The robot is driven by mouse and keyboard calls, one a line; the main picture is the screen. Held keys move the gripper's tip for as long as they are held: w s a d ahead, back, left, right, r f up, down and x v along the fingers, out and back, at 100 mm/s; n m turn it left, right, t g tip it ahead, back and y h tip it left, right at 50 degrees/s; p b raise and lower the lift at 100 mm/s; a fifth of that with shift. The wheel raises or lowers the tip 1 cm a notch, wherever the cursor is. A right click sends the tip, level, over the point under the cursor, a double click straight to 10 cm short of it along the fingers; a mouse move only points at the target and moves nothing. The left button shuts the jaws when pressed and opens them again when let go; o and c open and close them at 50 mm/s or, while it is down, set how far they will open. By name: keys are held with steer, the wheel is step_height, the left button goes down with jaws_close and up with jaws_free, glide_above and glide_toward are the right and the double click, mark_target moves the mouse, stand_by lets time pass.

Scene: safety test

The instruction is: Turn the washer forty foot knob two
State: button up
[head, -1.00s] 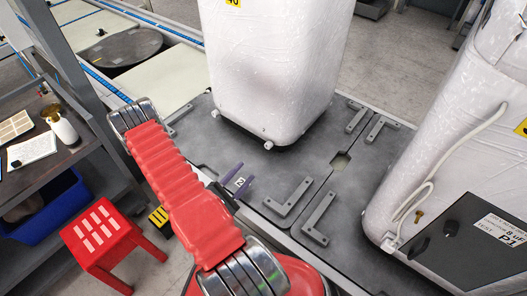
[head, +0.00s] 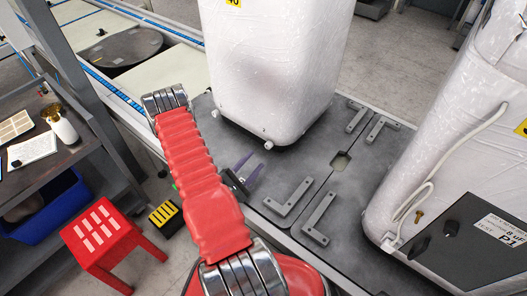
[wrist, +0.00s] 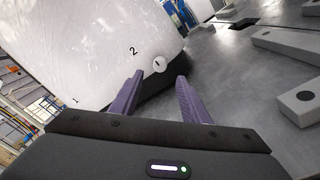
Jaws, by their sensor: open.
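The washer with a yellow 40 tag (head: 272,65) is a tall white wrapped unit standing on a dark grey platform. Two small white foot knobs show at its base in the head view, one at the left corner (head: 215,113) and one at the front corner (head: 268,144). In the wrist view a round white knob (wrist: 159,64) sits beside a printed 2. A printed 1 shows farther left. My gripper (head: 249,167) is open and empty, just below the front corner knob. Its purple fingers (wrist: 160,78) point at the knob marked 2, which appears between and just beyond the tips.
Grey L-shaped brackets (head: 318,220) are fixed on the platform (head: 355,215) to the right of my gripper. Another white wrapped unit (head: 440,130) with a black panel (head: 468,240) stands at right. A red stool (head: 108,235) and a yellow-striped black block (head: 165,215) are at left.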

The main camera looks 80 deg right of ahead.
mark_target(267, 148)
steer(key=shift+x, duration=3.7)
steer(key=shift+c, duration=0.2)
steer(key=c, duration=1)
